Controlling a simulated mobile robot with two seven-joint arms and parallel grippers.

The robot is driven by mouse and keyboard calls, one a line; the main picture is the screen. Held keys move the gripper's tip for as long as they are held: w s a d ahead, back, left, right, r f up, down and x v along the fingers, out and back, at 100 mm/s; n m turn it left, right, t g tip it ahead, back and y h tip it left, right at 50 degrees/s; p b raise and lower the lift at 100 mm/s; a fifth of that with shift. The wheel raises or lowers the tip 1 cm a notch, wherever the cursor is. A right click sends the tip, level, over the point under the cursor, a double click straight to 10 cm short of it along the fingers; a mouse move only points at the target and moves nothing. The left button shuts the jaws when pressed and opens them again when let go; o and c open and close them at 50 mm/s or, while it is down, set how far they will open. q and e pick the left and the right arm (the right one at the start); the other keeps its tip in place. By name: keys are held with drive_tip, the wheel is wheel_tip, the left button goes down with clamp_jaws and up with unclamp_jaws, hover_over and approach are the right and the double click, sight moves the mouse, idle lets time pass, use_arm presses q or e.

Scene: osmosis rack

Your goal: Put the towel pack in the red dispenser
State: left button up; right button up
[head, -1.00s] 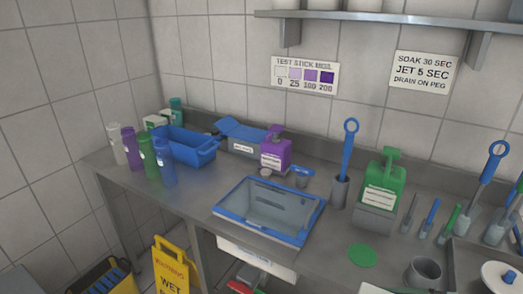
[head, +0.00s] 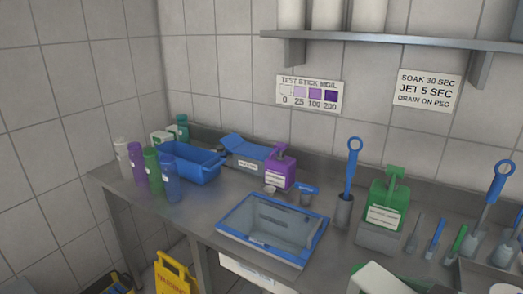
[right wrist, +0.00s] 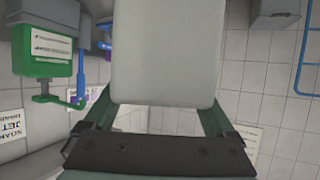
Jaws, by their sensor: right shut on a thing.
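My right gripper (right wrist: 157,108) is shut on a pale, off-white block, which looks like the towel pack (right wrist: 162,50). In the right wrist view the block fills the upper middle between the two green fingers. In the head view a pale shape (head: 385,282) with a dark edge shows at the bottom, right of the middle; I cannot tell if it is the pack or part of my arm. No red dispenser shows in either view now. My left gripper is not in view.
A steel counter (head: 200,214) runs along the wall. It holds a blue-rimmed basin (head: 318,240), a green pump bottle (head: 388,200), a purple one (head: 281,170), a blue tub (head: 190,165), several bottles and upright brushes. A shelf (head: 400,43) is above. A yellow floor sign (head: 172,275) stands below.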

drive_tip(key=w+a+r+m+h, duration=0.1)
drive_tip(key=r, duration=0.2)
drive_tip(key=w+a+r+m+t+h, duration=0.1)
drive_tip(key=w+r+m+h, duration=0.1)
drive_tip(key=w+a+r+m+t+h, duration=0.1)
drive_tip(key=r+m+h, duration=0.1)
drive_tip(key=r, duration=0.1)
drive_tip(key=shift+w+r, duration=0.2)
drive_tip(key=shift+r, duration=0.15)
drive_tip(key=shift+w+a+r+m+h, duration=0.15)
drive_tip(key=shift+w+r+m+h, duration=0.15)
drive_tip(key=shift+r+m+h, duration=0.2)
drive_tip(key=shift+w+a+r+m+h, duration=0.15)
drive_tip(key=shift+w+r+m+h, duration=0.1)
drive_tip(key=shift+r+m+h, duration=0.3)
drive_tip(key=shift+d, duration=0.15)
idle(0.7)
drive_tip(key=shift+f, duration=0.2)
idle(0.6)
